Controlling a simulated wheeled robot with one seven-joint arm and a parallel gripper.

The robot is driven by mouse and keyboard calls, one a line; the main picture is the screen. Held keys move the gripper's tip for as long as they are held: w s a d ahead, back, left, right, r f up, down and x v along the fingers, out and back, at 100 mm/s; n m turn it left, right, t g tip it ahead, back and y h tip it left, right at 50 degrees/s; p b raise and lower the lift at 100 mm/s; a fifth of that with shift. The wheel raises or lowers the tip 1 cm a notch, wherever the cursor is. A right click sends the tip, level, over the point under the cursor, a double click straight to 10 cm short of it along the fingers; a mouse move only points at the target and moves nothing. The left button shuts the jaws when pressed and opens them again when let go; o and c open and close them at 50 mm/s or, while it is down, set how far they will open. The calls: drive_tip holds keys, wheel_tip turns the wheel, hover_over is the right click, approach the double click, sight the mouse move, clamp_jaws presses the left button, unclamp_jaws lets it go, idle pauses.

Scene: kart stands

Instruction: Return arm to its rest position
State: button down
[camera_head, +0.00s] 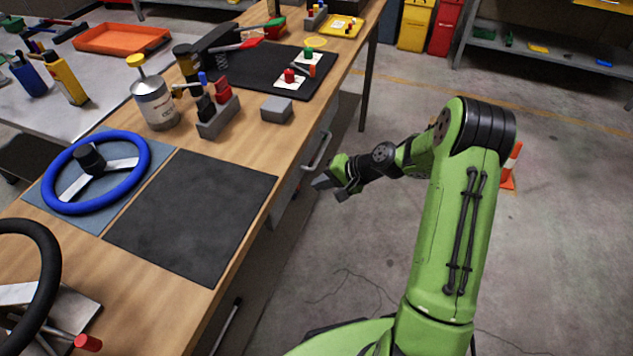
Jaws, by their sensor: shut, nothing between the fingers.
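My green arm rises at the right of the head view, bent at the elbow, with its forearm reaching left. My gripper (330,187) is at the end of it, in the air just off the right edge of the wooden workbench (145,262). Its dark fingers look closed and hold nothing. It is apart from the bench and from everything on it.
A dark mat (192,215), a blue steering wheel (97,172), a grey block (276,109), a can (155,102) and a small grey holder (218,118) are on the bench. An orange cone (509,167) stands behind my arm. The floor at right is mostly clear.

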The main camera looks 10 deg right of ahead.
drive_tip(key=p+v, duration=0.2)
drive_tip(key=v, duration=0.6)
drive_tip(key=shift+r, duration=0.35)
